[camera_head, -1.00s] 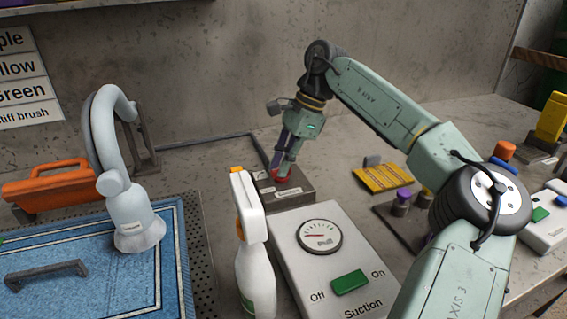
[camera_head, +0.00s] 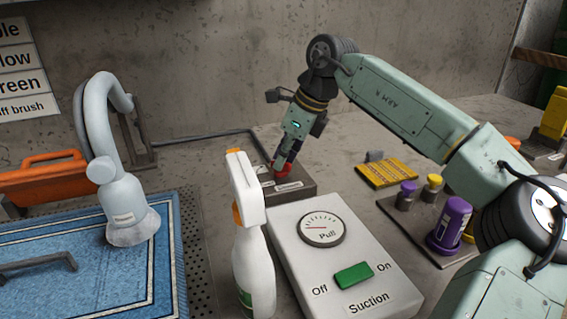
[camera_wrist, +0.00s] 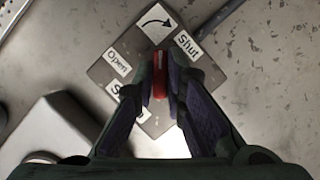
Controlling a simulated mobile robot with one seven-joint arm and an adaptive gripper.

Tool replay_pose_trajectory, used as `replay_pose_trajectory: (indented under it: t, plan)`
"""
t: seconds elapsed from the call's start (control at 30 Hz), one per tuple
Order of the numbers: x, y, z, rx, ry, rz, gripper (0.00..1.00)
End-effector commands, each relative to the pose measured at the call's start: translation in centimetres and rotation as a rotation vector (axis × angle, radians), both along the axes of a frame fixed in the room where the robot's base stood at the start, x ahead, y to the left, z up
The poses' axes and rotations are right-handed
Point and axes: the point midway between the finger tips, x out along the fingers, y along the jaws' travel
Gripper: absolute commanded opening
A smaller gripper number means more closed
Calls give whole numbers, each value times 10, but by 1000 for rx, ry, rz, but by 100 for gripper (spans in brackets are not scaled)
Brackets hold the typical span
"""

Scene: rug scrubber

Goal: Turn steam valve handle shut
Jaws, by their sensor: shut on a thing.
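The red steam valve handle (camera_head: 280,171) sits on a small grey valve box (camera_head: 303,186) behind the suction unit. My gripper (camera_head: 284,163) points down at the box, with its fingers shut on the red handle. In the wrist view, the handle (camera_wrist: 160,82) stands nearly upright in the picture between the two fingertips, which hide part of it. The "Open" label (camera_wrist: 118,63) lies to the left of the handle and the "Shut" label (camera_wrist: 188,46) to its upper right. A curved arrow (camera_wrist: 156,22) above points toward "Shut". A lower label is partly covered by a finger.
A white spray bottle (camera_head: 250,250) stands in front of the valve box. The suction unit (camera_head: 345,285) with its gauge and green switch is close by. A blue rug (camera_head: 60,260) with a grey hose head (camera_head: 132,218) lies left.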

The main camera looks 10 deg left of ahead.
Motion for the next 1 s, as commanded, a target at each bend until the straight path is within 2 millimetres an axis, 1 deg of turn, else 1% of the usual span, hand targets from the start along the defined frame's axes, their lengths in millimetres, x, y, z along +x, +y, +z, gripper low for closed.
replay_pose_trajectory:
  t: [0.03, 0.6, 0.8, 1.0]
  plan:
    - [-1, -1, -5, -6, 1, -41, 0]
    - [-4, 1, -5, -6, 1, -563, 0]
    - [-5, 1, -4, -6, 2, -699, 0]
    - [-5, 2, -3, -6, 4, -786, 0]
